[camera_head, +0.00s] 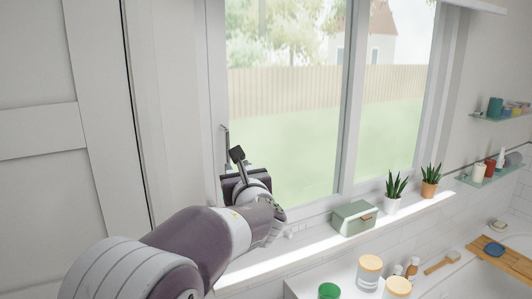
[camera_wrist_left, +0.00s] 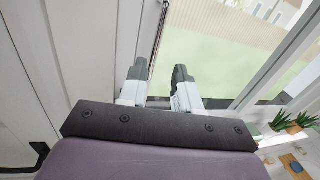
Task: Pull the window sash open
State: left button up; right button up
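The window sash (camera_head: 216,75) has a pale frame around a large pane and appears shut. A slim grey handle (camera_head: 225,135) stands upright on its left stile. In the left wrist view the handle (camera_wrist_left: 160,32) is a thin bar whose lower end runs down toward the gap between my fingers. My left gripper (camera_head: 238,163) is in front of the lower left of the sash, near the handle. In the left wrist view my left gripper (camera_wrist_left: 160,76) has its fingers apart with nothing clearly held. I cannot tell whether a finger touches the handle. My right gripper is out of view.
The sill (camera_head: 280,255) holds a green box (camera_head: 354,217) and two potted plants (camera_head: 394,190), (camera_head: 430,181) to the right of my arm. Jars (camera_head: 369,272) and a green cup (camera_head: 329,291) stand on a lower surface. A panelled door (camera_head: 40,130) is on the left.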

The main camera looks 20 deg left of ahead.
pick_arm(q)
jog(key=shift+m, duration=0.3)
jog(key=p+x, duration=0.6)
jog(key=x, duration=0.6)
jog(key=shift+w+a, duration=0.1)
jog(key=shift+a, duration=0.35)
jog(key=shift+f, duration=0.1)
grip_shut()
